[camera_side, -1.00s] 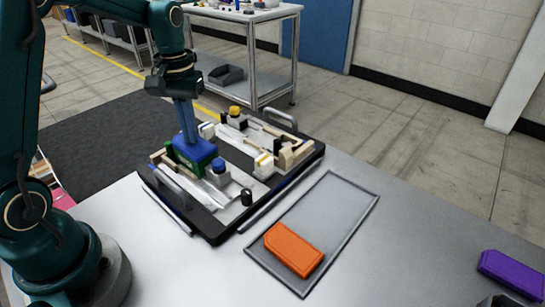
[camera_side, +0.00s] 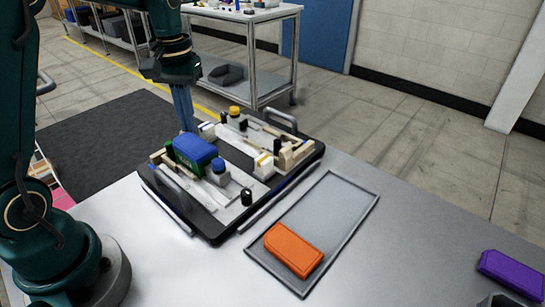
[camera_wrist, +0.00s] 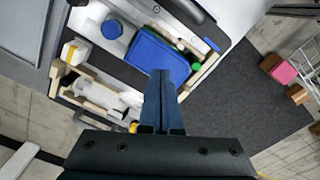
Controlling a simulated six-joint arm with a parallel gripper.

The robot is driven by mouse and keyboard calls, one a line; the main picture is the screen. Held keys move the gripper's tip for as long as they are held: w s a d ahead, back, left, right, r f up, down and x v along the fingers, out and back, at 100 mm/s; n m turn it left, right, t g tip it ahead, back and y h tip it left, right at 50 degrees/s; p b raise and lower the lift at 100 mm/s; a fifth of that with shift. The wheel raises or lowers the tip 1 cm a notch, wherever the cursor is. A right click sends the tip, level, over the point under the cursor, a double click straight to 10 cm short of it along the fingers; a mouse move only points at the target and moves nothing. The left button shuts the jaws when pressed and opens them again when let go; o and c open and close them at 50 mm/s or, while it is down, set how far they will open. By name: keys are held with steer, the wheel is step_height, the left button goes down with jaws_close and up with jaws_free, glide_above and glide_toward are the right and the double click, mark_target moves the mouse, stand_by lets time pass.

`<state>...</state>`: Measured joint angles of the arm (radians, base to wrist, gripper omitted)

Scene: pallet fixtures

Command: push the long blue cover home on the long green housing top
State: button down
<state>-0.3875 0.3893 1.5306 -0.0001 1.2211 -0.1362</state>
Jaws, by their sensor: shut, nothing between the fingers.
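The long blue cover (camera_side: 197,149) lies on the long green housing (camera_side: 179,163) at the near-left end of the pallet. Green shows below the cover's left end in the side view. In the wrist view the blue cover (camera_wrist: 150,53) fills the centre, with bits of the green housing (camera_wrist: 195,66) at its edge. I cannot tell whether the cover is fully seated. My gripper (camera_side: 188,129) is shut and empty, its tips by the far edge of the cover; the gripper (camera_wrist: 167,74) overlaps the cover's edge in the wrist view. Contact is not clear.
The black pallet (camera_side: 217,237) carries cream blocks (camera_side: 295,153), a blue-topped round part (camera_side: 217,171), a yellow-topped part (camera_side: 234,112) and metal handles (camera_side: 280,118). A grey tray (camera_side: 335,207) with an orange piece (camera_side: 293,250) lies to the right. A purple piece (camera_side: 512,271) lies far right.

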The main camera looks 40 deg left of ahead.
mark_target(193, 144)
steer(key=shift+r, duration=2.1)
steer(key=shift+d, duration=0.1)
steer(key=s+d+r+m+t, duration=0.3)
steer(key=s+d+r, duration=0.3)
steer(key=d, duration=0.2)
steer(key=s+d+f+m+t, duration=0.2)
steer(key=s+d+f+m, duration=0.1)
steer(key=s+f, duration=0.3)
steer(key=shift+s+d+f+t, duration=0.2)
steer(key=shift+s+f+t, duration=0.1)
steer(key=shift+s, duration=0.5)
